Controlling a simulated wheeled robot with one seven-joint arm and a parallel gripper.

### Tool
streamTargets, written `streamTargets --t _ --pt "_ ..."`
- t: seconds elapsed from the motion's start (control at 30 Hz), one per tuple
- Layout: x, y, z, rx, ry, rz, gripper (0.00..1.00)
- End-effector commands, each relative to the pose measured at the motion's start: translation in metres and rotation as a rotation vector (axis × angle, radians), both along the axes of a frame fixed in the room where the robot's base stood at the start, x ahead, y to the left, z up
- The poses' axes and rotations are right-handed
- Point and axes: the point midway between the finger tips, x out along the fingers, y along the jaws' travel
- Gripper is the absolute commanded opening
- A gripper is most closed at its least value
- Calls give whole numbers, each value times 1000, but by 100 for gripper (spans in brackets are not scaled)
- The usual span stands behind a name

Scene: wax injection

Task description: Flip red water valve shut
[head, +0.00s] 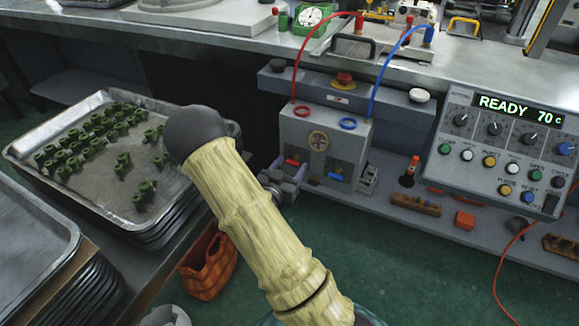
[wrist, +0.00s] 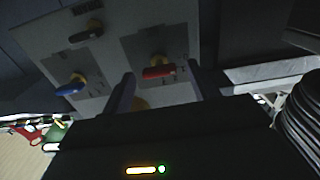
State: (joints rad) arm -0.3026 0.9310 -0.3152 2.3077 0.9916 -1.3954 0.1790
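The red water valve (head: 293,162) is on the lower left front of the grey box (head: 338,125) in the head view. In the wrist view the red valve (wrist: 158,71) shows a short red lever on a yellow hub, lying roughly crosswise. My gripper (wrist: 160,88) is open, with one finger on each side of the red lever; I cannot tell whether either touches it. In the head view my gripper (head: 282,178) is partly hidden by my arm, close to the valve. A blue valve (head: 336,176) sits to the right; it also shows in the wrist view (wrist: 70,88).
A black-handled valve (wrist: 85,32) shows in the wrist view. Red and blue hoses run up from the box. A tray (head: 95,190) of green parts stands left. A control panel (head: 500,145) reading READY 70 stands right. The shelf (head: 430,218) holds small items.

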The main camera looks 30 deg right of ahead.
Motion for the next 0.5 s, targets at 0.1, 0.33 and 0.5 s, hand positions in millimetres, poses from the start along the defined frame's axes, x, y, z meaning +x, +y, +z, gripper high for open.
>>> streamTargets --t 0.1,0.33,0.5 --pt "0 0 0 0 -1 0 60" --pt "-4 6 1 1 -1 1 60" --pt "-19 25 2 0 2 3 60"
